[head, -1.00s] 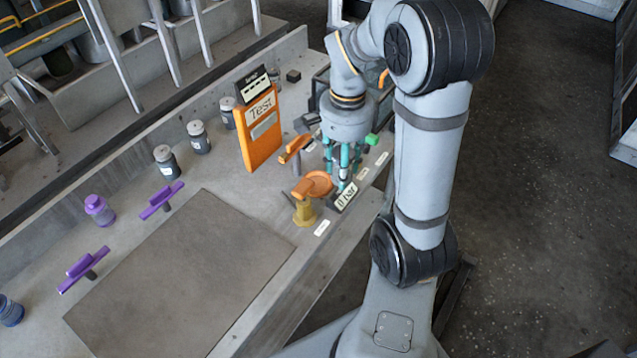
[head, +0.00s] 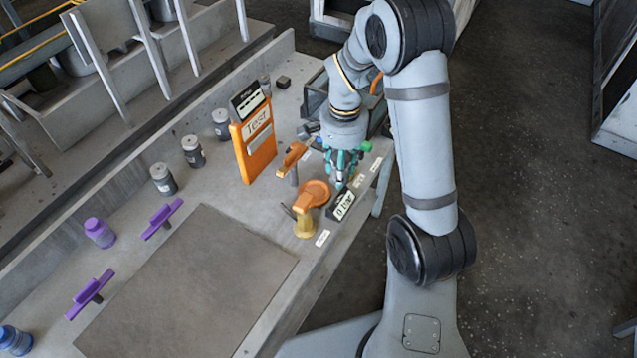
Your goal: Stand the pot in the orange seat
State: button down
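My gripper (head: 345,170) has teal fingers and points down at the right end of the bench, behind the black label block (head: 341,205). The fingers are small and partly overlap, so their opening and anything between them cannot be made out. A round orange piece (head: 317,190), possibly the orange seat, is just left of and in front of the fingers, beside a yellow-brass post (head: 305,225). Which pot is meant is unclear. Lidded pots stand upright along the back: grey ones (head: 193,152), a purple one (head: 99,232) and a blue one (head: 14,340).
An orange "Test" board (head: 254,140) stands upright behind the gripper's left. An orange lever (head: 292,156) is close to my wrist. Purple handles (head: 161,219) stand at the left. A flat grey mat (head: 185,285) is bare. A green piece (head: 367,146) is right of the wrist.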

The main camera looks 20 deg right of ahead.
jog(key=p, duration=0.1)
send_over(315, 193)
notch_tip(315, 193, down, 4)
jog(key=shift+s+a+r, duration=0.1)
notch_tip(315, 193, down, 4)
jog(key=shift+p, duration=0.7)
jog(key=shift+f+b, duration=0.3)
jog(key=c, duration=1.4)
grip_release()
jog(key=shift+r, duration=0.1)
notch_tip(315, 193, up, 12)
jog(key=shift+r, duration=0.15)
